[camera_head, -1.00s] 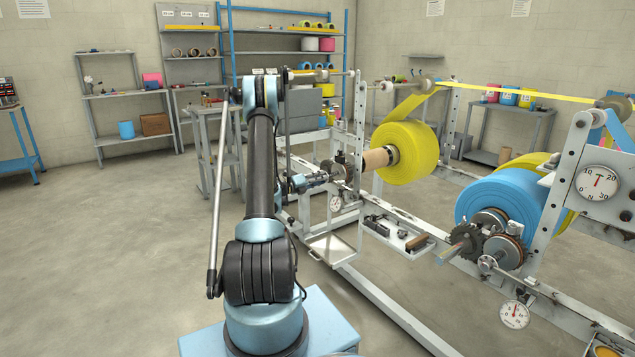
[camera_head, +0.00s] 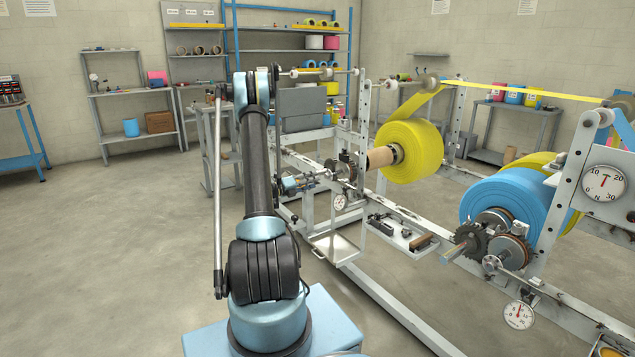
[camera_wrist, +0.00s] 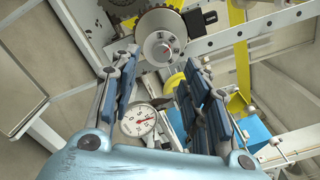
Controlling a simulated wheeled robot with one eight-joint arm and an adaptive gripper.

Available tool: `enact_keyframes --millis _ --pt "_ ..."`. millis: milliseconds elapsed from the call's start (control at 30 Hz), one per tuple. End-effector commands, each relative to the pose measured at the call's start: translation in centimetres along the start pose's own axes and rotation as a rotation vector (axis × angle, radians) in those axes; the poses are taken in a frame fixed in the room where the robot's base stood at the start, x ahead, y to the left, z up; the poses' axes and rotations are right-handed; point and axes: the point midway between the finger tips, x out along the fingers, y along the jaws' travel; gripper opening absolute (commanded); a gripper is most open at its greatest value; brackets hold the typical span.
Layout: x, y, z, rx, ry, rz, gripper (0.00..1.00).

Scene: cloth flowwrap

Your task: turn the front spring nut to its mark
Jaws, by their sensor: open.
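The nut appears near the gap between the tips and clear of both. A round white dial gauge (camera_wrist: 138,121) with a red needle shows between the fingers. In the head view my gripper (camera_head: 302,184) is left of the brake unit with the toothed wheel (camera_head: 346,167); the nut is too small to make out there.
A dial (camera_head: 340,201) hangs under that unit and a metal tray (camera_head: 334,248) juts out below. A yellow roll (camera_head: 408,151) is behind. A second brake unit (camera_head: 490,238) with a blue roll (camera_head: 507,197) stands at right. The floor at left is open.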

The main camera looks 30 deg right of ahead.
Motion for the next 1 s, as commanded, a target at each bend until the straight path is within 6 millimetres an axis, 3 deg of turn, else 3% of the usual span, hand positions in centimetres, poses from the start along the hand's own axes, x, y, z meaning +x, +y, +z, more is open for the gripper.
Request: enact_keyframes --millis 100,333,1000 --pt "-2.2 0.1 0.1 0.000 -0.002 0.002 0.42" --pt "-4.6 0.1 0.0 0.000 0.000 0.001 0.42" --pt "-5.1 -0.1 0.3 -0.003 -0.008 0.002 0.42"
